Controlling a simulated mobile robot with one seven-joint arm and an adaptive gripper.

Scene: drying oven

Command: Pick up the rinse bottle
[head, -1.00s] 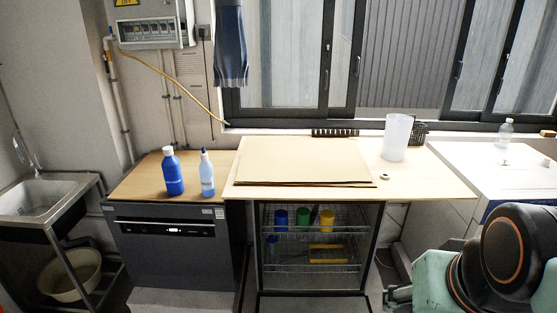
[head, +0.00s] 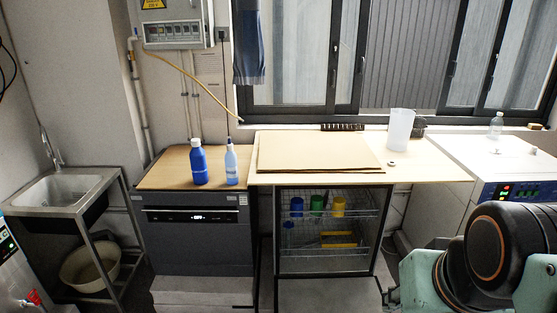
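The rinse bottle (head: 232,168) is light blue with a narrow dark blue tip. It stands upright on the wood-topped counter over the dark appliance. A larger solid blue bottle (head: 199,166) with a white cap stands close to its left. My gripper (head: 389,296) shows only in part at the lower right, low in front of the tables and well away from the bottle. Its fingers are too small and cut off to tell whether they are open or shut.
A wooden table (head: 440,165) with brown boards (head: 320,150) and a white container (head: 399,130) stands right of the counter. Below it, a wire rack (head: 330,240) holds coloured cups. A sink (head: 65,188) is at the left. Floor shows in front of the units.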

